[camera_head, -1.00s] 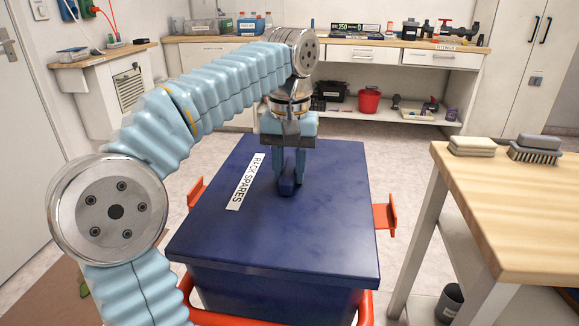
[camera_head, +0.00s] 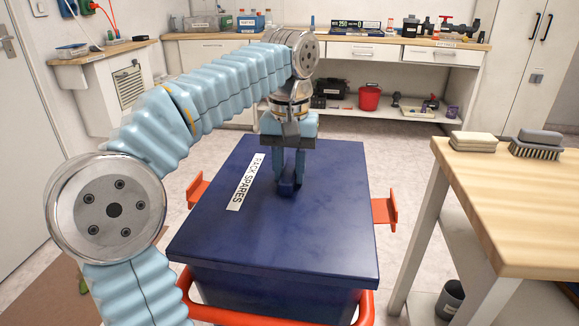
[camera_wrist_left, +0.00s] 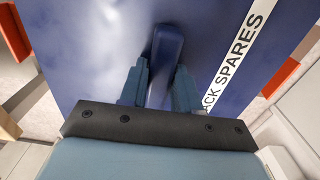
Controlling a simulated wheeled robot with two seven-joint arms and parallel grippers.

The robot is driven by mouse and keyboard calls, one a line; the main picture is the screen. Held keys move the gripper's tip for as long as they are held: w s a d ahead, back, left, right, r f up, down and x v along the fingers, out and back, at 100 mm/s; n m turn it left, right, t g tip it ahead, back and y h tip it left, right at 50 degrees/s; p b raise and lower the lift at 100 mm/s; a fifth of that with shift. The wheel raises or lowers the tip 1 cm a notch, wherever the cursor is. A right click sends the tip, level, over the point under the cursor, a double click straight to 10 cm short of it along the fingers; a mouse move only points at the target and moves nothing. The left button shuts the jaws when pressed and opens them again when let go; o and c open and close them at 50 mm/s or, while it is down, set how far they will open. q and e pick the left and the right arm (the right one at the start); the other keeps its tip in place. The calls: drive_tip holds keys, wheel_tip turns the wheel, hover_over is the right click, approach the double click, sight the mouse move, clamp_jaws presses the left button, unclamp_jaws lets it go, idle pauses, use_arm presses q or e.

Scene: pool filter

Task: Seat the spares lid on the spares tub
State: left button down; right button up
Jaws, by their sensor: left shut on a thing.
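The spares lid (camera_head: 300,235) is dark blue with a white label reading "RACK SPARES". It lies over the top of the blue spares tub (camera_head: 275,300), whose front wall shows below the lid's edge. From here I cannot tell whether the lid is fully down all round. My left gripper (camera_head: 289,185) is shut on the lid's raised handle near the middle of the lid. In the left wrist view the fingers (camera_wrist_left: 160,92) stand on both sides of the handle (camera_wrist_left: 166,60). My right gripper is not in view.
An orange-red frame (camera_head: 340,312) surrounds the tub, with brackets at left (camera_head: 197,188) and right (camera_head: 384,211). A wooden table (camera_head: 510,205) with a pad (camera_head: 473,142) and a brush (camera_head: 536,146) stands at right. A cluttered bench (camera_head: 385,42) lines the back wall.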

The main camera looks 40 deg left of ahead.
sight(290, 169)
use_arm(q)
drive_tip(key=shift+f, duration=0.1)
drive_tip(key=c, duration=0.7)
unclamp_jaws()
drive_tip(key=shift+c, duration=0.2)
wheel_tip(290, 169, up, 14)
drive_tip(key=p, duration=0.6)
drive_tip(key=shift+f, duration=0.1)
